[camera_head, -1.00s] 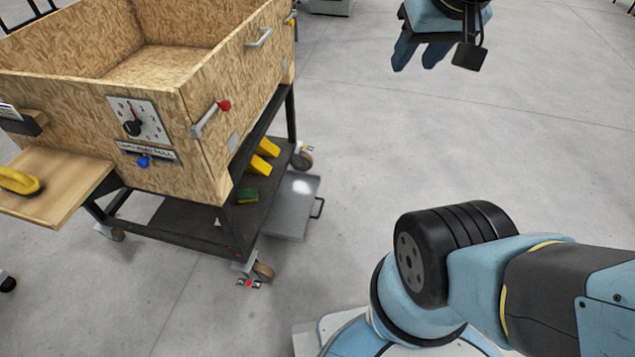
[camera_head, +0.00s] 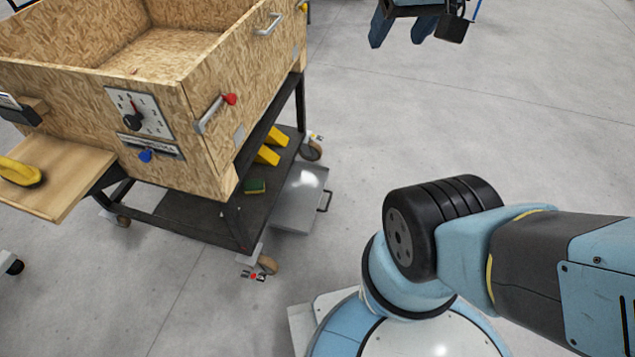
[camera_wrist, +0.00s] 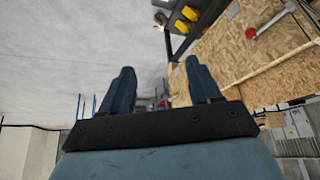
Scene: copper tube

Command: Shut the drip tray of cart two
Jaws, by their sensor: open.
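The cart (camera_head: 190,164) is a wooden box on a dark steel frame with castors, at the left of the head view. Its grey metal drip tray (camera_head: 298,203) sticks out from the low right side, with a dark handle (camera_head: 325,201) at its outer edge. My gripper (camera_head: 397,42) is at the top of the head view, above and to the right of the tray and apart from it. Its two blue fingers are apart and empty. The wrist view also shows my gripper (camera_wrist: 161,88) open, with the cart's wooden wall (camera_wrist: 245,55) to the right. The tray cannot be made out there.
Yellow wedges (camera_head: 270,147) and a green sponge (camera_head: 255,187) lie on the lower shelf. A red-ended handle (camera_head: 212,113) juts from the box side. A castor (camera_head: 267,265) stands near the tray. The floor (camera_head: 480,120) to the right is clear.

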